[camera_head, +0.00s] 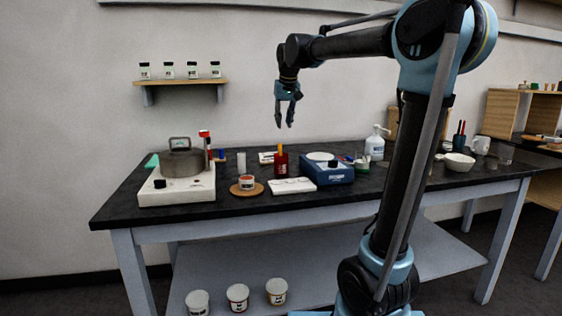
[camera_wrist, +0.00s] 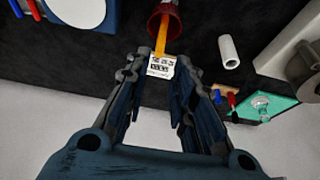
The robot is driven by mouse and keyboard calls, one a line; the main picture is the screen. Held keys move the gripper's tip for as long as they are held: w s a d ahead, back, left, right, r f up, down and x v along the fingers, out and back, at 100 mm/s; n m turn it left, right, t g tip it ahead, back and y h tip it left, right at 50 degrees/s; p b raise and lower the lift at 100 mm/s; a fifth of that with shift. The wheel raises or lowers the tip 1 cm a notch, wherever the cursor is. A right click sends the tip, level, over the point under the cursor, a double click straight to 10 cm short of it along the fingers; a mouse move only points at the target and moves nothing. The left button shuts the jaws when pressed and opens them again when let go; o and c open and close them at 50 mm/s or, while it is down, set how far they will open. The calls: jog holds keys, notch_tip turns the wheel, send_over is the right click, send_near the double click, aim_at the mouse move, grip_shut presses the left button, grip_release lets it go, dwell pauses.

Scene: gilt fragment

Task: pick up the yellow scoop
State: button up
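The yellow scoop (camera_head: 280,148) stands upright in a dark red cup (camera_head: 281,165) near the middle of the bench. Only its upper part shows above the rim in the head view. In the wrist view its yellow handle (camera_wrist: 161,36) sticks out of the red cup (camera_wrist: 157,10) at the top of the picture. My gripper (camera_head: 284,124) is open and empty, well above the cup, with its fingers pointing down. In the wrist view my gripper (camera_wrist: 162,72) has its fingers spread, and the scoop lies just beyond the gap between them.
A blue scale (camera_head: 328,175) is right of the cup and a white hotplate (camera_head: 170,194) with a pot is at the left. A white card (camera_head: 292,186) lies in front. A wall shelf (camera_head: 181,82) with jars is at upper left. The air around my gripper is clear.

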aim_at(281, 148)
jog(key=x, duration=1.3)
grip_shut()
